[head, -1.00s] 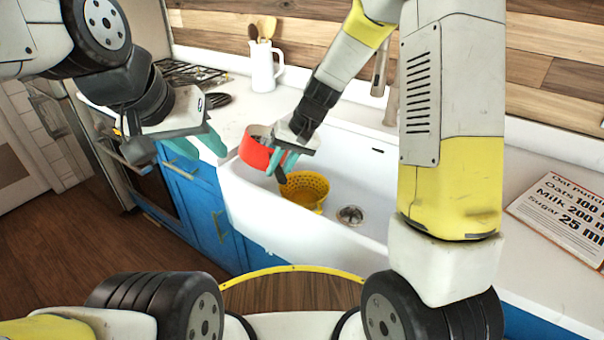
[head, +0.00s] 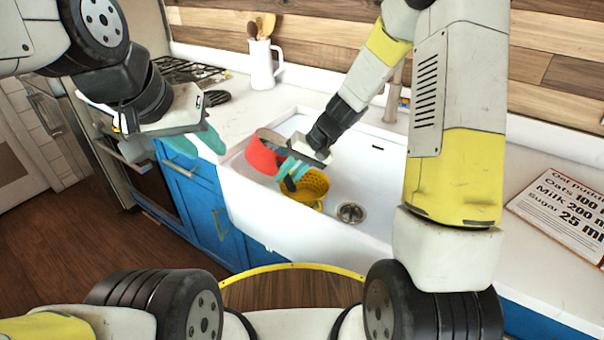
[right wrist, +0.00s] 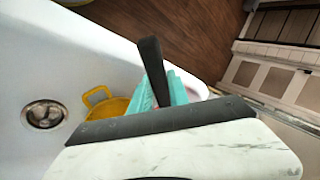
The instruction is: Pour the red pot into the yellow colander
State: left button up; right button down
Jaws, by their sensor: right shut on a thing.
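The red pot (head: 262,158) is held over the left part of the white sink, tilted, with some of its grey inside showing. What is in it cannot be seen. My right gripper (head: 292,170) is shut on its dark handle, which also shows in the right wrist view (right wrist: 151,62) between the teal fingers. The yellow colander (head: 314,187) stands in the sink, just right of and below the pot, partly hidden by my right gripper. Its rim and a loop handle (right wrist: 97,95) show in the right wrist view. My left gripper (head: 196,143) is open and empty, left of the sink.
The white sink (head: 345,235) has a drain (head: 351,212) right of the colander and a tap behind. A white jug with utensils (head: 262,68) stands on the back counter near the hob (head: 185,72). A recipe card (head: 562,215) lies on the right counter.

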jog(key=shift+w+d+f+y, duration=0.1)
jog(key=shift+d+f+y, duration=0.3)
jog(key=shift+f, duration=0.2)
jog(key=shift+w+d+f+y, duration=0.1)
jog(key=shift+d+f+y, duration=0.25)
jog(key=shift+d+y, duration=0.35)
jog(key=shift+w+d+f+y, duration=0.1)
jog(key=shift+d+f+y, duration=0.25)
jog(key=shift+y, duration=0.65)
dwell(1.1)
jog(key=shift+d+r+y+b, duration=0.3)
jog(key=shift+d+y+b, duration=0.15)
jog(key=shift+y, duration=0.35)
dwell(1.1)
jog(key=shift+w+d+f+m+y+b, duration=0.15)
jog(key=shift+d+f+y+b, duration=0.25)
jog(key=shift+b, duration=0.4)
jog(key=shift+s+d+f+m+y+b, duration=0.1)
jog(key=shift+d+m+y+b, duration=0.1)
jog(key=shift+y+b, duration=0.45)
dwell(0.4)
